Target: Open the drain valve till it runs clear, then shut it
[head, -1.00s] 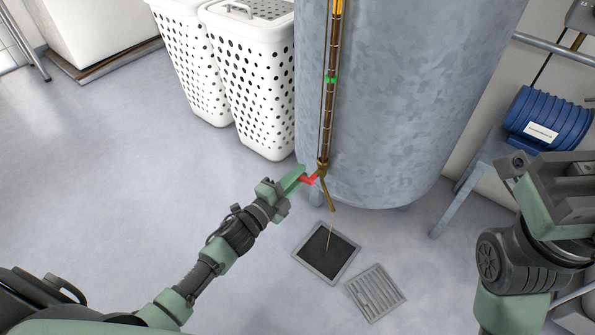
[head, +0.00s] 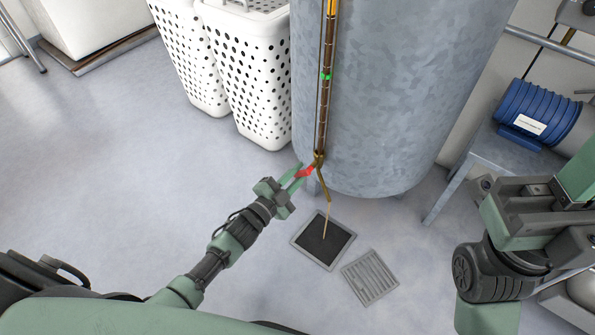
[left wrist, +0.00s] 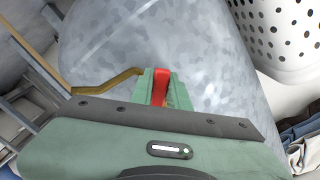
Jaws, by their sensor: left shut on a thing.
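The drain valve (head: 319,158) sits low on the front of a grey metal tank (head: 400,110), at the foot of an upright brown sight tube (head: 322,110). My left gripper (head: 303,171) is shut on its red lever (head: 307,172). The red lever also shows between the green fingers in the left wrist view (left wrist: 161,84). The brass spout (head: 325,188) slants down from the valve, and it crosses the left wrist view (left wrist: 105,83). A thin tan, cloudy stream (head: 326,218) falls from it into the dark square floor drain (head: 311,240). My right gripper's fingers are not visible.
A slotted grate (head: 369,277) lies on the floor beside the drain. White perforated hampers (head: 248,75) stand left of the tank. A blue ribbed drum (head: 537,110) rests on a grey bench (head: 505,150) at right. The floor at left is clear.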

